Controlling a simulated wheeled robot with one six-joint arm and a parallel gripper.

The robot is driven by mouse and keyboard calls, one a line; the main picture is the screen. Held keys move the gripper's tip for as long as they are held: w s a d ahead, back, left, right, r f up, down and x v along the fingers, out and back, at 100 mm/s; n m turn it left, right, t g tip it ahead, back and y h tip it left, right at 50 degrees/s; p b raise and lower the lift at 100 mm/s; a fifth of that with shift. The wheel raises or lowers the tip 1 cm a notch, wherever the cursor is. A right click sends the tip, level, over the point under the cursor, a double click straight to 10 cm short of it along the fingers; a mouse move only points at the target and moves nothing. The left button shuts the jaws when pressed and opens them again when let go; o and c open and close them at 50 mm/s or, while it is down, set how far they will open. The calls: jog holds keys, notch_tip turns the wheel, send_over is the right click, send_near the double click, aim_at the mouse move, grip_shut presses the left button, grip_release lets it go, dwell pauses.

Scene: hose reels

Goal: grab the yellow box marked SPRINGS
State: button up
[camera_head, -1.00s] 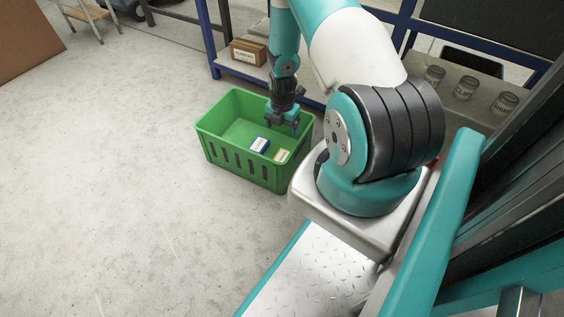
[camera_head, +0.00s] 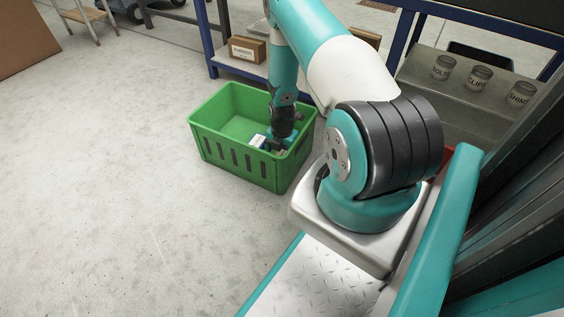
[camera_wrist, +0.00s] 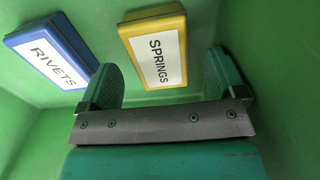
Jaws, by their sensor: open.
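The yellow box marked SPRINGS (camera_wrist: 156,48) lies on the floor of the green crate (camera_head: 237,168), its label facing the wrist camera. My gripper (camera_wrist: 165,75) is open inside the crate, with one finger to each side of the lower part of the yellow box in the wrist view. I cannot tell whether the fingers touch it. In the head view my gripper (camera_head: 278,142) hides the yellow box.
A blue box marked RIVETS (camera_wrist: 52,52) lies left of the yellow box, close to my left finger; it also shows in the head view (camera_head: 257,141). The crate walls surround both boxes. A shelf with a cardboard box (camera_head: 248,49) stands behind.

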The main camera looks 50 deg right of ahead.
notch_tip(320, 180, down, 3)
jog(key=shift+r+b, duration=0.1)
jog(key=shift+b, duration=0.5)
jog(key=shift+r, duration=0.15)
jog(key=shift+c, duration=0.4)
jog(key=c, duration=1)
